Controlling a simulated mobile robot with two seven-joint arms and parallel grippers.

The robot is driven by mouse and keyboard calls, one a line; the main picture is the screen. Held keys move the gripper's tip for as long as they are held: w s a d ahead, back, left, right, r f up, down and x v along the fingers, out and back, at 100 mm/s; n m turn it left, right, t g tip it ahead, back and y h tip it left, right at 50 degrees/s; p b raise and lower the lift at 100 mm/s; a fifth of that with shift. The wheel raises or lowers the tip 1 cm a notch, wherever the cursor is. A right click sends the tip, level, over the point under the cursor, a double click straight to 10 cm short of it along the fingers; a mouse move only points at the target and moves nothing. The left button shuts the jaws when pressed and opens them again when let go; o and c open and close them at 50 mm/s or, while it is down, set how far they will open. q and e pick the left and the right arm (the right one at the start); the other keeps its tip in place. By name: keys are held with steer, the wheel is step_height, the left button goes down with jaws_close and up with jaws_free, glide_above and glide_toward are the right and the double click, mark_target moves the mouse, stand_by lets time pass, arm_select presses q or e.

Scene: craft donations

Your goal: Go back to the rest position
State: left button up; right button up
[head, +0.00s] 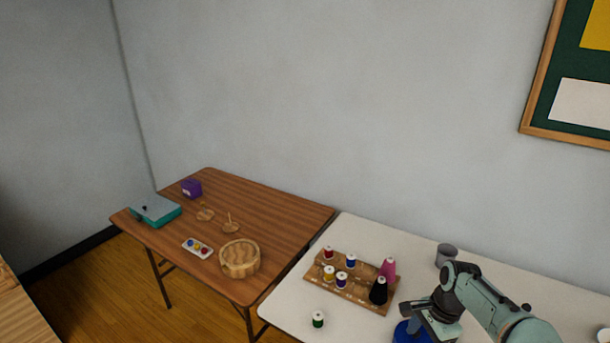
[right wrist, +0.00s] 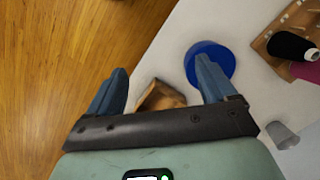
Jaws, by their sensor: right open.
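My right gripper (head: 425,316) hangs over the white table at the lower right of the head view. In the right wrist view its two blue fingers (right wrist: 162,70) are spread apart with nothing held between them. A round blue object (head: 402,333) lies below it; it also shows in the wrist view (right wrist: 214,52), partly behind one finger. A brown wooden object (right wrist: 160,97) shows between the fingers, lower down and partly hidden by the gripper. My left gripper is not in view.
A wooden rack (head: 362,295) with several thread spools, a green spool (head: 318,319) and a grey cup (head: 446,254) stand on the white table (head: 290,308). The brown table (head: 265,207) at left holds a wooden bowl (head: 239,262), a paint tray (head: 197,248) and boxes.

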steer(key=s+a+f+n, duration=0.2)
steer(key=s+a+f, duration=0.1)
steer(key=f, duration=0.6)
steer(key=s+a+f+n+y, duration=0.1)
steer(key=s+a+f+n, duration=0.15)
steer(key=f, duration=0.55)
steer(key=s+a+f+n, duration=0.2)
steer(key=s+f, duration=0.2)
steer(key=f, duration=0.5)
steer(key=s+a+f+n, duration=0.2)
steer(key=s+a+f, duration=0.1)
steer(key=s, duration=0.6)
steer(key=s+a+f+n+y, duration=0.1)
steer(key=s+a+f, duration=0.3)
steer(key=s, duration=0.6)
steer(key=shift+s+a+f+n, duration=0.2)
steer(key=shift+a+f+n, duration=0.15)
steer(key=shift+n, duration=0.5)
